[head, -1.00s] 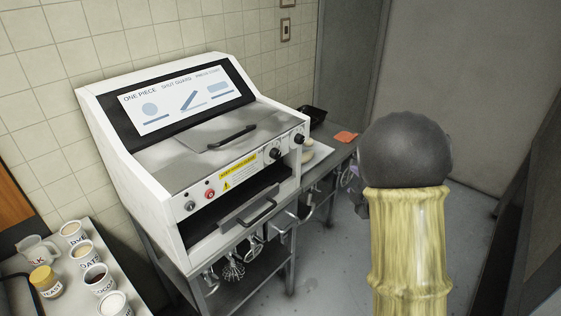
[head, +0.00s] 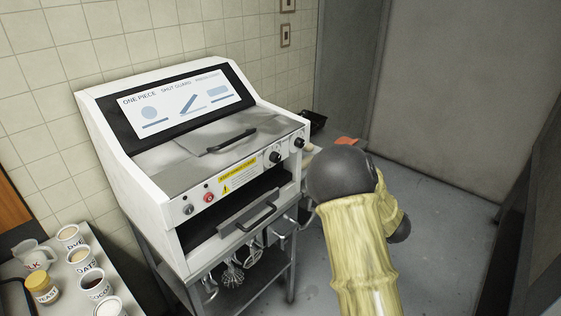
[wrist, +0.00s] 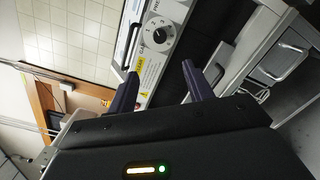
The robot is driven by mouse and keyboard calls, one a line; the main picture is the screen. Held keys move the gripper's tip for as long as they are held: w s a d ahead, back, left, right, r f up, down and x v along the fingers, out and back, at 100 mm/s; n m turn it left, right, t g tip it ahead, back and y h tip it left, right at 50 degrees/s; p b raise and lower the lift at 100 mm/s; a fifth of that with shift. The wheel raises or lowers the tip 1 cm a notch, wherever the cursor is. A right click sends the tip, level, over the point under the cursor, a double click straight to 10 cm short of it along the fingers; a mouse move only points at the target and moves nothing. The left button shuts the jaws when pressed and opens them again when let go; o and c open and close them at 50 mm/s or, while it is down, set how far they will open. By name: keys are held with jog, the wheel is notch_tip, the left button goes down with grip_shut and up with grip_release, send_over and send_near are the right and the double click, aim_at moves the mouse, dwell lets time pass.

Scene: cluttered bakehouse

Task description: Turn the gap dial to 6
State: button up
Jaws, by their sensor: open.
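The gap dial (head: 275,157) is a round black knob on the front panel of the white machine (head: 120,150), right of the yellow warning label. In the wrist view the gap dial (wrist: 162,38) shows on a pale plate with small numbers around it. Its setting is too small to read surely. My gripper (wrist: 160,69) is open and empty. Its two dark fingers point toward the panel, with the dial beyond their tips and apart from them. In the head view my arm hides the gripper.
A second black knob (head: 299,142) sits right of the gap dial. A red button (head: 208,197) is at the panel's left. Below are a tray handle (head: 258,216) and hanging whisks and hooks (head: 232,274). Labelled tubs (head: 82,262) stand lower left. Floor at right is clear.

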aim_at(277, 159)
jog(key=p+x, duration=0.6)
jog(key=x, duration=1.1)
jog(key=shift+s, duration=0.1)
jog(key=c, duration=1)
jog(key=shift+o, duration=0.2)
